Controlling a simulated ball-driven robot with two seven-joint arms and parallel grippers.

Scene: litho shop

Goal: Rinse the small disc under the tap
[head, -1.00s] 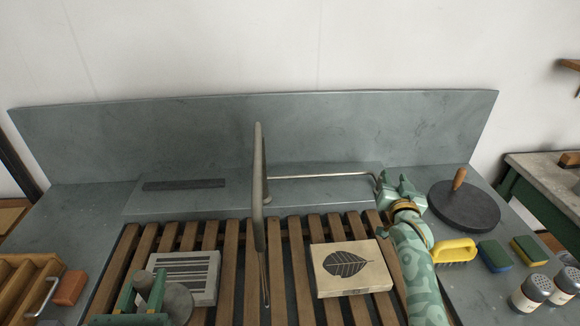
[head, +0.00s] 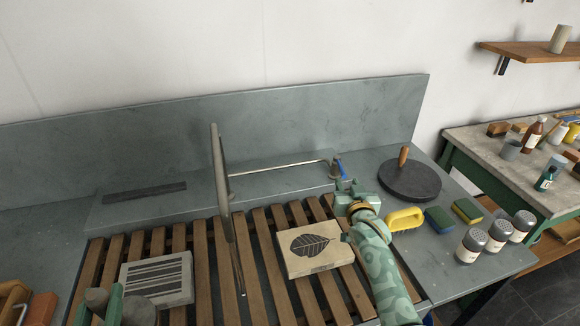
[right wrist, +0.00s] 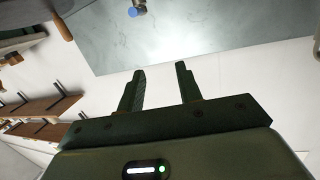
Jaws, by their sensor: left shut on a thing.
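My left gripper (head: 112,308) is at the bottom left, shut on the small disc (head: 138,312), a grey round piece partly cut off by the frame edge. A grey cylinder (head: 97,298) shows beside it. The tall grey tap spout (head: 221,185) stands over the wooden slats. A thin pale line, perhaps water, runs down from its lower end; I cannot tell for sure. The tap's blue-marked handle (head: 340,168) is at the pipe's right end. My right gripper (head: 346,186) is just in front of it.
On the slats (head: 180,238) lie a striped stone (head: 157,278) and a leaf-print stone (head: 314,250). A grey backsplash (head: 300,125) bounds the rear.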

